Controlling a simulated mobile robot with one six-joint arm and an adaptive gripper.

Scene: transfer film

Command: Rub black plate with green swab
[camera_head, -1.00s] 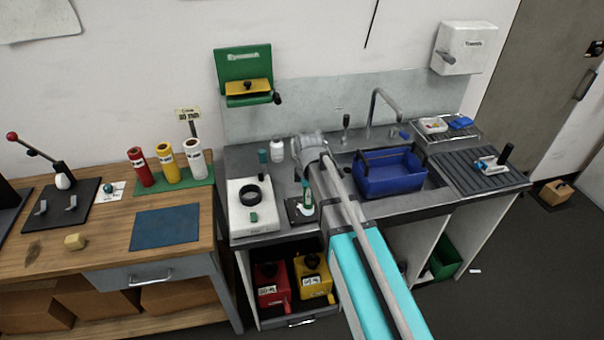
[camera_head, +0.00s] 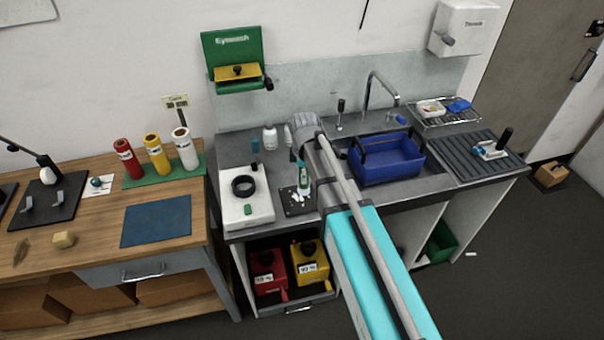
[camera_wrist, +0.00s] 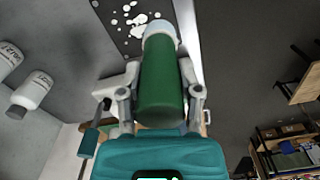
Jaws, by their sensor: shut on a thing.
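The green swab (camera_wrist: 161,82), a thick green cylinder with a white tip, is held between the fingers of my gripper (camera_wrist: 160,92) in the wrist view. The swab (camera_head: 301,172) also shows left of my arm in the head view. Its white end is over the black plate (camera_wrist: 121,42), which carries several white spots. In the head view the black plate (camera_head: 288,206) lies on the grey counter, right of a white device. I cannot tell whether the tip touches the plate. My gripper's fingers are mostly hidden in the head view.
The white device (camera_head: 234,214) with a black ring is left of the plate. White bottles (camera_wrist: 34,92) stand behind it. A blue basin (camera_head: 388,170) sits in the sink to the right. A wooden bench (camera_head: 95,225) with a blue mat (camera_head: 157,221) is at left.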

